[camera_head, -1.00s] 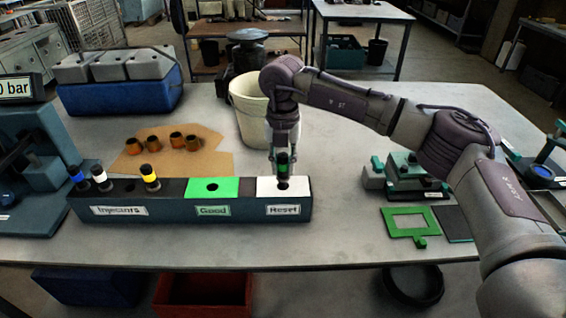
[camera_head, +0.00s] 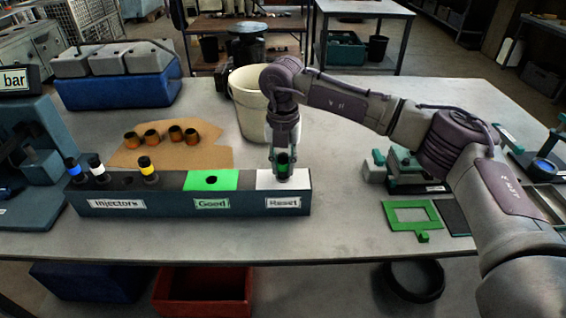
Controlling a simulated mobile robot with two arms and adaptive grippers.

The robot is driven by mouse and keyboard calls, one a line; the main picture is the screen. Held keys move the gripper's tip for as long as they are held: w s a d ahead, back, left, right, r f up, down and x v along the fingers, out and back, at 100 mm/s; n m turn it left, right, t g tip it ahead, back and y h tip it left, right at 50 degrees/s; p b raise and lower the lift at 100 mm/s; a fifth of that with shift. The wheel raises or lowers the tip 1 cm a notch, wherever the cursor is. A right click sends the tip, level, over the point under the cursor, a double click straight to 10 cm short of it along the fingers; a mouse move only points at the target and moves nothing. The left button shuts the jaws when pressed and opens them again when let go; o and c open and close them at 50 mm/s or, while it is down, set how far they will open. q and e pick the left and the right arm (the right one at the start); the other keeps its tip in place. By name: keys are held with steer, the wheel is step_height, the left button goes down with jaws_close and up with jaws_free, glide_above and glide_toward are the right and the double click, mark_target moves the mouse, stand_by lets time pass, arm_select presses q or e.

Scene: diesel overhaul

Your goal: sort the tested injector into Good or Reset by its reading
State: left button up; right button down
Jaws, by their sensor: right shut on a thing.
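The green-banded black injector (camera_head: 284,160) stands upright at the white Reset section (camera_head: 264,179) of the long rack. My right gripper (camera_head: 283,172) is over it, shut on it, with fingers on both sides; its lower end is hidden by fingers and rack. The green Good section (camera_head: 211,181), left of Reset, shows an empty hole. The black Injectors section (camera_head: 124,182) holds a blue-banded injector (camera_head: 72,169), a white-banded one (camera_head: 96,168) and a yellow-banded one (camera_head: 146,168). The display (camera_head: 14,80) at the left edge shows only "bar"; its number is cut off. My left gripper is not in view.
A cream bucket (camera_head: 248,105) stands close behind Reset. Copper-coloured sleeves (camera_head: 152,138) lie on cardboard behind the rack. A green frame (camera_head: 411,217) and a green-grey fixture (camera_head: 404,172) are to the right. The table in front of the rack is clear.

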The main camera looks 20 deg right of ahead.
steer(key=c, duration=0.5)
jaws_free()
steer(key=shift+r, duration=0.1)
steer(key=shift+r+p, duration=2)
steer(key=shift+r, duration=1.45)
